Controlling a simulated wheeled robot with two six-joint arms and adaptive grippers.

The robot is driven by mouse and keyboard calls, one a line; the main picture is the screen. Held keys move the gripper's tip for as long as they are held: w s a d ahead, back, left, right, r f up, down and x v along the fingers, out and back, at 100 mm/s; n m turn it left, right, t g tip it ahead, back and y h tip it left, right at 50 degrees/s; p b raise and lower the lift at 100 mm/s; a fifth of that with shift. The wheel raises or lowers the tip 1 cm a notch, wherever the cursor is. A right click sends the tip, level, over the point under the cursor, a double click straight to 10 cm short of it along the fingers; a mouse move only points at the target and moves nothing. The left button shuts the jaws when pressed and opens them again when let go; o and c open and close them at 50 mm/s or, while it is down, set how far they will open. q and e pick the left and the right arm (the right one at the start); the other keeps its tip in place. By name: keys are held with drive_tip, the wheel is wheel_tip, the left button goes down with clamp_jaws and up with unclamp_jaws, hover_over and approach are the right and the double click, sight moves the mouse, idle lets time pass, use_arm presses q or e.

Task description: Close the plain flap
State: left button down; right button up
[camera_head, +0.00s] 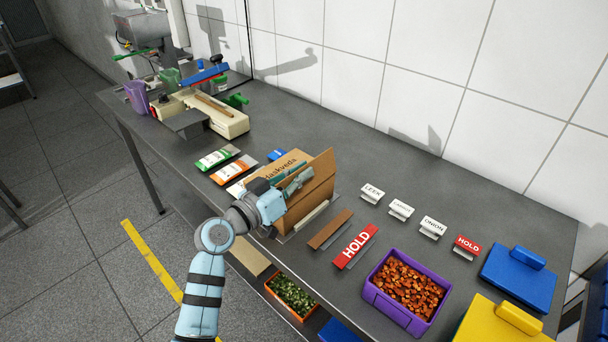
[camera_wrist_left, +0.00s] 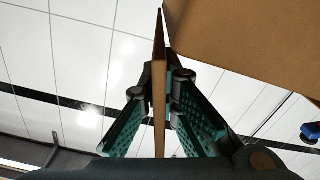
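A brown cardboard box (camera_head: 268,217) stands on the grey bench, with printed lettering on a panel (camera_head: 285,167) at its far left. A plain brown flap (camera_head: 322,178) stands up at its right side. My left gripper (camera_head: 299,182) is at this flap, its arm coming up from the front. In the left wrist view the flap (camera_wrist_left: 160,85) shows edge-on between the two green fingers (camera_wrist_left: 160,92), whose tips appear pressed against both faces. The box's inside is mostly hidden by my gripper. My right gripper is not in view.
Right of the box are a brown strip (camera_head: 330,229), a red HOLD sign (camera_head: 356,246), small label stands (camera_head: 401,208) and a purple bin (camera_head: 372,293). Blue (camera_head: 510,281) and yellow lids lie farther right. Green and orange packets (camera_head: 231,172) lie left.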

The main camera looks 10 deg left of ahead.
use_arm(q)
drive_tip(key=shift+a+f+n, duration=0.1)
drive_tip(key=shift+n, duration=0.2)
drive_tip(key=c, duration=1.8)
unclamp_jaws()
drive_tip(key=shift+c, duration=0.2)
drive_tip(key=v, duration=1.2)
